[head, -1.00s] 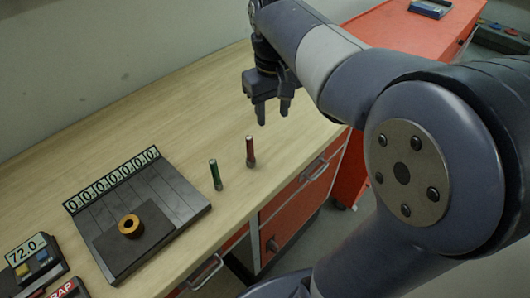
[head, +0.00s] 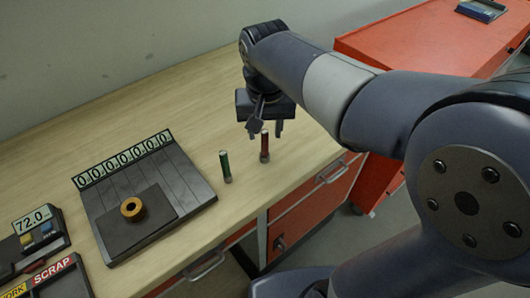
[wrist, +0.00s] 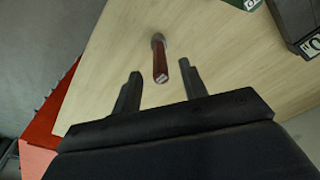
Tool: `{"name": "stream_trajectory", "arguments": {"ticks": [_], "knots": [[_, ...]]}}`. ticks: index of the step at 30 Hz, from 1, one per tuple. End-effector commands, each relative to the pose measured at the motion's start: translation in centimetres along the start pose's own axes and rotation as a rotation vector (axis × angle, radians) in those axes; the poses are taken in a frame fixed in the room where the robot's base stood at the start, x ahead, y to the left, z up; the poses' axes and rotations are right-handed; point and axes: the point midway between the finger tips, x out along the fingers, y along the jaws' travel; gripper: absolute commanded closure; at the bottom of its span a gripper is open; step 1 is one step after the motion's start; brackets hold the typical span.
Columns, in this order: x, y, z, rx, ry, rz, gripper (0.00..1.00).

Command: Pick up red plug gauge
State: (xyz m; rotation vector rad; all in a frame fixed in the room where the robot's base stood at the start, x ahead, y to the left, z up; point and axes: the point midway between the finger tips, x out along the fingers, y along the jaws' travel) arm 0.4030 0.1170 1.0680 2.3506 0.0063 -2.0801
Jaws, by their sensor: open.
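The red plug gauge (head: 265,147) stands upright on the wooden bench near its front edge. It also shows in the wrist view (wrist: 160,60), ahead of and between the two fingers as seen there. My gripper (head: 266,132) is open and empty, pointing down, with its fingers at about the height of the gauge's top in the head view. In the wrist view my gripper (wrist: 158,83) has its fingers apart on either side of the gauge's upper end. I cannot tell whether either finger touches it.
A green plug gauge (head: 225,167) stands just left of the red one. A dark plate with a digit display (head: 125,160) and a brass ring (head: 132,209) lies further left. A red cabinet (head: 400,60) is at the right. The bench behind is clear.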

Motion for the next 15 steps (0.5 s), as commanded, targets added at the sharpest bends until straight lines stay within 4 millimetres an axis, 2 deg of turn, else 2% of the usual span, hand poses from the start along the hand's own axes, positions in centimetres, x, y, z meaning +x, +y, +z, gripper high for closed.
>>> {"name": "stream_trajectory", "arguments": {"ticks": [7, 15], "knots": [[3.7, 0.0, -0.1, 0.0, -0.005, 0.002, 0.59], [4.5, 0.0, -0.1, 0.0, 0.0, 0.0, 0.59]]}}
